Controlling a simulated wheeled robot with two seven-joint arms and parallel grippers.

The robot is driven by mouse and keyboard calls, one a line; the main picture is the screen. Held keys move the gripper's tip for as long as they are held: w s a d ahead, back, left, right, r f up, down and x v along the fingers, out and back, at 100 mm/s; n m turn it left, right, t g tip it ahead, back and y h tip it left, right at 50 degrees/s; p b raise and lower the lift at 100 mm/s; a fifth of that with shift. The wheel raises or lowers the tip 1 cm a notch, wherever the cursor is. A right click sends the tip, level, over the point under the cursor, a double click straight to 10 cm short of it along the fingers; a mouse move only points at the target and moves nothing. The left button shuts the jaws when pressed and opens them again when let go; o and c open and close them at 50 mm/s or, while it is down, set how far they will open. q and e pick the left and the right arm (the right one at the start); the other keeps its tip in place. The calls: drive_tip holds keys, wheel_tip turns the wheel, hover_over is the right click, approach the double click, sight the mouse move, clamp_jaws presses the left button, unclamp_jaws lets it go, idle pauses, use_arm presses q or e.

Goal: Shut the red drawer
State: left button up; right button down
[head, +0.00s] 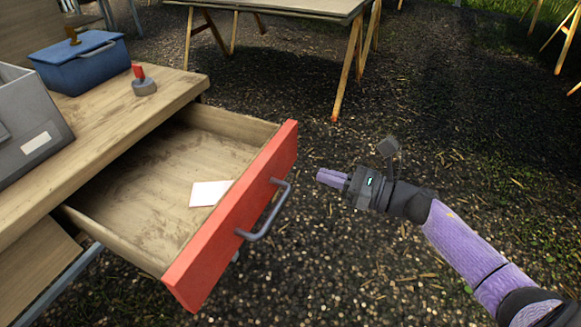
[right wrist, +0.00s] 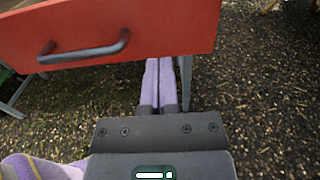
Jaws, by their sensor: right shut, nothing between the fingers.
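The red drawer (head: 236,222) is pulled well out of the wooden desk. Its grey bar handle (head: 268,213) is on the front face, and a white card (head: 210,193) lies inside it. My right gripper (head: 320,177) is shut and empty, to the right of the drawer front and pointing towards it with a gap in the head view. In the right wrist view the red front (right wrist: 170,28) spans the top and the shut fingers (right wrist: 158,62) reach its lower edge, right of the handle (right wrist: 85,50). I cannot tell from that view whether they touch. My left gripper is not in view.
On the desk (head: 110,135) stand a blue box (head: 80,68), a grey container (head: 30,120) and a small red-handled object (head: 143,84). Another table (head: 300,8) stands behind on wooden legs.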

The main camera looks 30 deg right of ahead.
sight(282, 162)
drive_tip(key=b+x, duration=0.1)
drive_tip(key=x, duration=0.5)
drive_tip(key=shift+w+a+f, duration=0.1)
drive_tip(key=shift+w, duration=0.05)
drive_tip(key=shift+w+a, duration=0.3)
drive_tip(key=shift+w, duration=0.1)
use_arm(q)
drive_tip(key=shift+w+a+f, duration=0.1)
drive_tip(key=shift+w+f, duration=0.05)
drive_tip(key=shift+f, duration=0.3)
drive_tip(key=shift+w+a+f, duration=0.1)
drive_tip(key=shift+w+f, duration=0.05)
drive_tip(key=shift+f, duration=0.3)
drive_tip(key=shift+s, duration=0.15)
